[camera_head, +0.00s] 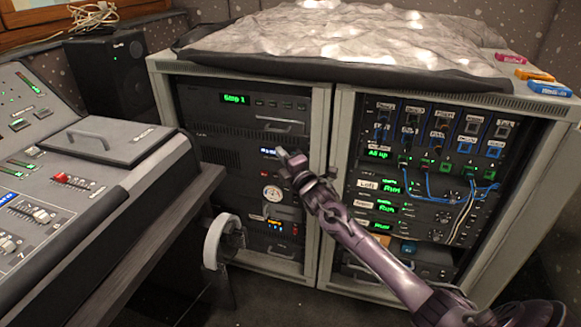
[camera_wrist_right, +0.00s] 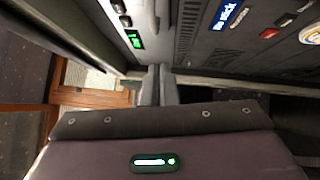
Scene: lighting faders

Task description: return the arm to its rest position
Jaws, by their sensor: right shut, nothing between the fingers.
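My right arm (camera_head: 365,245) comes in from the lower right in the head view and reaches up and left across the rack cabinet. Its right gripper (camera_head: 283,155) is in front of the left rack bay, near a small blue-lit label. The gripper is shut and empty. In the right wrist view the closed fingers (camera_wrist_right: 155,85) stand together at the middle, with rack panels above them. Whether the fingertips touch the panel cannot be told. My left gripper is not in view.
The rack cabinet (camera_head: 323,185) has two bays with lit panels and hanging cables (camera_head: 465,200). A lighting desk (camera_head: 95,195) with faders stands at the left. A grey cover (camera_head: 350,45) lies on top. Dark floor is open in front.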

